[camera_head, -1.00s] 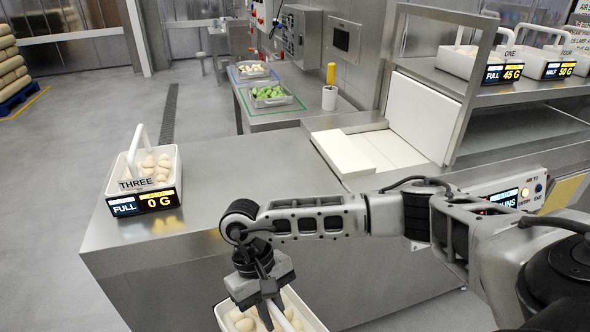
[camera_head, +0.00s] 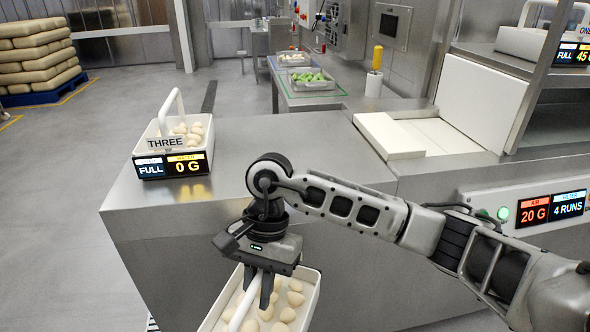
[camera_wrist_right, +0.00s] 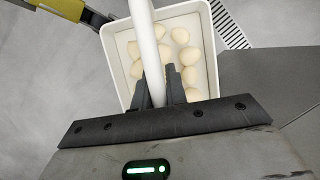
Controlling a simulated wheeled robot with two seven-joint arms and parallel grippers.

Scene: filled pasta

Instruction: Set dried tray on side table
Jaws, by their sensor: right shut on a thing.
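My right gripper (camera_head: 265,285) is shut on the white handle of a white tray (camera_head: 312,295) holding several pale filled pasta pieces. The held tray hangs beside the steel counter's front, below its top; its lower part is cut off in the head view. In the right wrist view, the handle (camera_wrist_right: 145,45) runs between the fingers of my right gripper (camera_wrist_right: 158,90), with the tray (camera_wrist_right: 112,50) below over grey floor. A steel side table (camera_head: 345,97) at the back carries a tray of green pieces (camera_head: 310,80) and a tray of pale pieces (camera_head: 293,58).
A tray marked THREE (camera_head: 148,150), reading FULL and 0 G, stands on the steel counter (camera_head: 240,150). White slabs (camera_head: 390,135) lie right of it. Sacks (camera_head: 35,50) are stacked at left; the floor between is clear.

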